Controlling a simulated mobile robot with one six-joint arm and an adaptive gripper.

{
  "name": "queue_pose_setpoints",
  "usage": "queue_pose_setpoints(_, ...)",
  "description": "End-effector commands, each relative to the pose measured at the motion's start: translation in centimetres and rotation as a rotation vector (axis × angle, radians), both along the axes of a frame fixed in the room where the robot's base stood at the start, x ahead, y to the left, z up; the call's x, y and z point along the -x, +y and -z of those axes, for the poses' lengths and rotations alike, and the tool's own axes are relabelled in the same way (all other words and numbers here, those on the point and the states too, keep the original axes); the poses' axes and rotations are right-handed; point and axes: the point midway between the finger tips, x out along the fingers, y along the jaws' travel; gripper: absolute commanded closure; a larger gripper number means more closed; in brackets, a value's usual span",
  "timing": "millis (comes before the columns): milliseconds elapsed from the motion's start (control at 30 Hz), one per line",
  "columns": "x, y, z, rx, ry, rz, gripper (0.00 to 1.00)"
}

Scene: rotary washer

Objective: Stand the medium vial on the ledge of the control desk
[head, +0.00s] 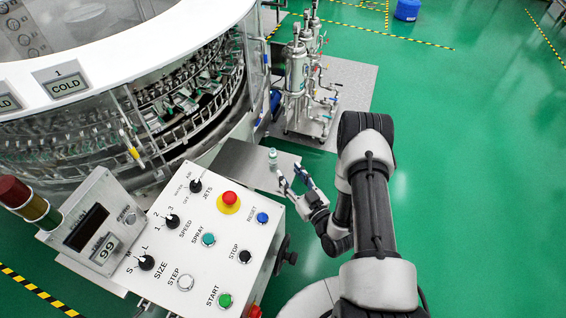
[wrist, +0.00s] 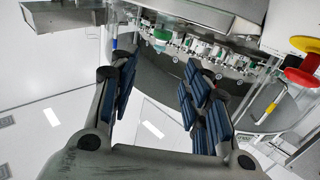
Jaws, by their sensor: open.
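A small pale vial with a greenish tint (head: 272,157) appears upright on the grey ledge (head: 238,163) behind the control desk (head: 205,240), near the ledge's right end. Its size class is hard to tell. My gripper (head: 289,170) is open, just right of and nearer than the vial, its fingers pointing up and left, apart from it as far as I can tell. In the wrist view my gripper (wrist: 160,76) has its fingers spread with nothing between them.
The round washer (head: 115,60) stands left of the ledge; small vials in its ring (wrist: 178,42) show in the wrist view. The desk's red stop button (head: 230,198) and knobs stick up near my arm. A metal filter unit (head: 300,80) stands behind. Green floor is clear at right.

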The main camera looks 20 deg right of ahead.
Motion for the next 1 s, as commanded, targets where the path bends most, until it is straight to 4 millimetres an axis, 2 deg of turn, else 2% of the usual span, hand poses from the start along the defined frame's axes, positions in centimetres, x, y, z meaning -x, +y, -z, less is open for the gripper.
queue_pose_setpoints(100,1.4,-0.4,0.0,-0.001,0.001,0.002,0.56)
queue_pose_setpoints(200,1.7,-0.5,-0.2,0.006,0.004,-0.002,0.56)
queue_pose_setpoints(267,1.1,-0.5,-0.7,0.024,0.014,-0.009,0.56)
queue_pose_setpoints(367,-0.9,-0.6,-2.0,0.084,0.057,-0.027,0.56)
queue_pose_setpoints(500,-4.4,-1.0,-5.4,0.203,0.171,-0.038,0.56)
queue_pose_setpoints(600,-5.9,-1.5,-8.3,0.279,0.264,-0.022,0.56)
queue_pose_setpoints(700,-6.5,-2.1,-11.6,0.337,0.355,0.010,0.56)
queue_pose_setpoints(867,-5.4,-2.8,-17.3,0.391,0.494,0.081,0.56)
queue_pose_setpoints(1000,-2.4,-2.9,-22.1,0.398,0.614,0.148,0.56)
